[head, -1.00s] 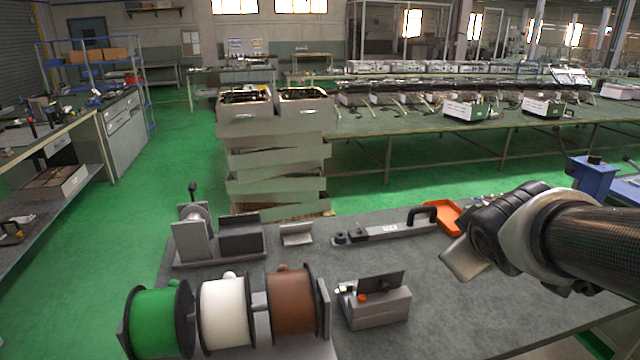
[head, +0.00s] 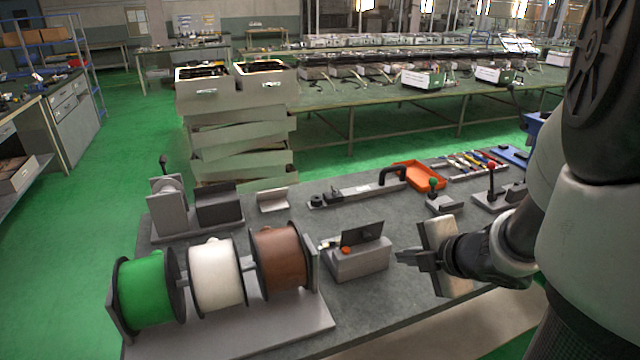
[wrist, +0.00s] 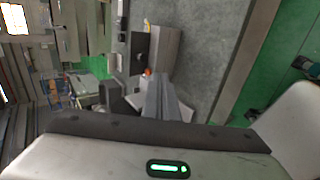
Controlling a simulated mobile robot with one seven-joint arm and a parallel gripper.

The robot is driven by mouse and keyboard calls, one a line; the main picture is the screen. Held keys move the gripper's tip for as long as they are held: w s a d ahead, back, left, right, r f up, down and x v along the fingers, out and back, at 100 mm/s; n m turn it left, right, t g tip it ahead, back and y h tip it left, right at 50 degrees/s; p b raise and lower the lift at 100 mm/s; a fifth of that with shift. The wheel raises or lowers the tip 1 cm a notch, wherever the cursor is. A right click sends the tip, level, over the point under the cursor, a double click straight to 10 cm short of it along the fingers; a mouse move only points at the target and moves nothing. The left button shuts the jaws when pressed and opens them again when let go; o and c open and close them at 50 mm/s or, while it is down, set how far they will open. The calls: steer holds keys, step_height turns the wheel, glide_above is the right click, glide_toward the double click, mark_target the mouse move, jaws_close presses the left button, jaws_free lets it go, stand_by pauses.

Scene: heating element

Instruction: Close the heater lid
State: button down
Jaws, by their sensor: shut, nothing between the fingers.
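The heater (head: 358,264) is a small grey box with an orange knob on the workbench, right of the wire spools. Its dark lid (head: 362,232) stands raised above the box. My gripper (head: 402,257) is shut and empty, just right of the heater and apart from it, with its fingers pointing left toward it. In the wrist view the heater (wrist: 167,52) and the dark lid (wrist: 141,46) lie beyond my shut fingers (wrist: 153,82). The fingers may hide part of the box there.
A rack of green, white and brown spools (head: 217,275) stands left of the heater. Behind are a long tool with a black handle (head: 356,190), an orange tray (head: 418,176) and a green-knobbed lever stand (head: 440,204). Bare benchtop (head: 375,310) lies in front of the heater.

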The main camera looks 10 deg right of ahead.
mark_target(364, 240)
steer(key=w+a+f+b, duration=0.2)
steer(key=w+f, duration=0.3)
steer(key=w, duration=0.6)
steer(key=shift+f+b, duration=0.4)
steer(key=shift+b, duration=0.2)
steer(key=shift+w+a+r+p, duration=0.15)
steer(key=shift+r+p, duration=0.05)
steer(key=shift+p, duration=0.2)
